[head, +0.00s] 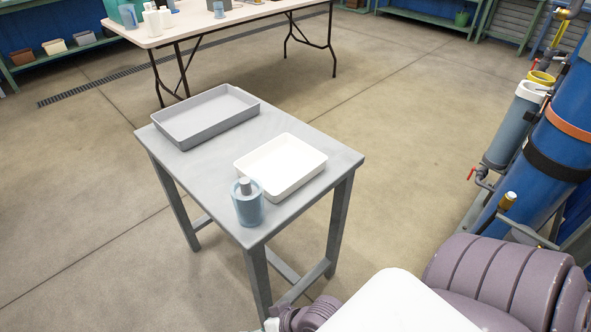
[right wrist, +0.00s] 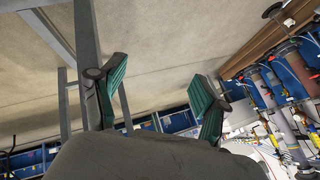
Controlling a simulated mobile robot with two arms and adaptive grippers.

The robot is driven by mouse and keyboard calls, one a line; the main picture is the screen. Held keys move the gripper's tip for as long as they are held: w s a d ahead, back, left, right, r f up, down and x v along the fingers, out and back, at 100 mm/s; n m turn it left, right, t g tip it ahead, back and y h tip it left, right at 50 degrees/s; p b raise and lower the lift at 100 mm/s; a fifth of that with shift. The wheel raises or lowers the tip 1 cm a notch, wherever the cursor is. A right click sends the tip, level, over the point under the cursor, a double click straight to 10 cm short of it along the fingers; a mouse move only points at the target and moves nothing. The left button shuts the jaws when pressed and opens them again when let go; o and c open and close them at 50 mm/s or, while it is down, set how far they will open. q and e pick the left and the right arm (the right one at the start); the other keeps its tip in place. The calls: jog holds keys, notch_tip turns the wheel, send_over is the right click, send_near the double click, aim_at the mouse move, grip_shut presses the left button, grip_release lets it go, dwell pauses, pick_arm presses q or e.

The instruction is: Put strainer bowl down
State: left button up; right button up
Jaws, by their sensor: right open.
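A translucent blue cup-shaped bowl (head: 248,207), which looks like the strainer bowl, stands upright on the small grey table (head: 215,152) near its front corner. A grey cylindrical piece (head: 245,186) shows at its top. A white tray (head: 281,165) lies behind and to the right of it, and a grey tray (head: 207,114) lies at the table's far side. My right gripper (right wrist: 160,98) is open in the right wrist view, with nothing between its green pads. The bowl is not visible in that view. My left gripper is not in view.
A blue column (head: 553,150) with a pale blue canister (head: 513,122), valves and pipes stands at the right. A long table (head: 240,14) with containers stands at the back. Open floor (head: 400,130) lies between them. A grey leg (right wrist: 87,50) rises close to one right finger.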

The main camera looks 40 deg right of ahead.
jog(key=s+d+f+n+g+h, duration=0.3)
jog(key=s+d+f+n+h, duration=0.1)
jog(key=d+f, duration=0.1)
jog(key=shift+s+d+g, duration=0.15)
jog(key=shift+d+g, duration=0.25)
jog(key=shift+d, duration=0.5)
